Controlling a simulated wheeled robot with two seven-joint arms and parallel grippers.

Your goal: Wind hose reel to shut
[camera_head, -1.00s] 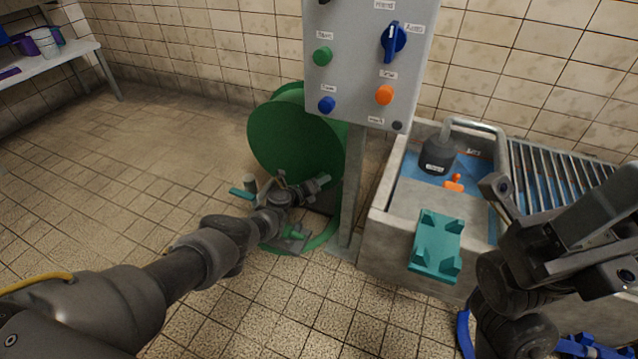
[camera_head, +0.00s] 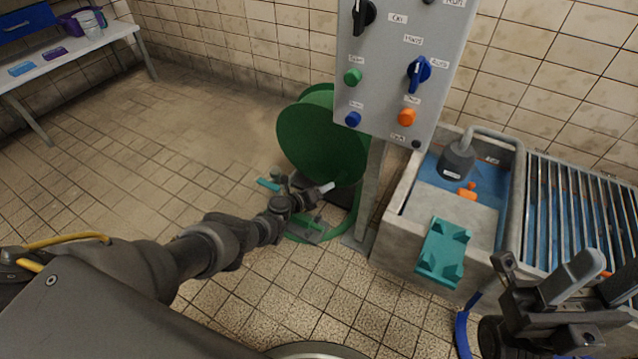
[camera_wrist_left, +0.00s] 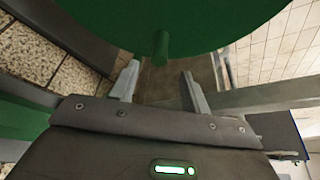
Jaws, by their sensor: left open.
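The green hose reel (camera_head: 318,140) stands on the floor behind the control panel's post, its round face partly hidden by the panel. My left gripper (camera_head: 308,188) is at the lower part of the reel, low over the floor. In the left wrist view, the green reel disc (camera_wrist_left: 205,22) fills the top. A short green peg (camera_wrist_left: 161,47) sticks out from it, lying between the two spread fingers of my left gripper (camera_wrist_left: 160,86). I cannot tell whether a finger touches it. My right gripper (camera_head: 540,275) is at the lower right, away from the reel; its jaw state is unclear.
A grey control panel (camera_head: 389,100) with knobs and buttons stands close to the reel on a post (camera_head: 370,190). A concrete basin (camera_head: 408,235) with a teal bracket (camera_head: 443,252) is to the right. A bench (camera_head: 85,46) stands far left. The tiled floor between is clear.

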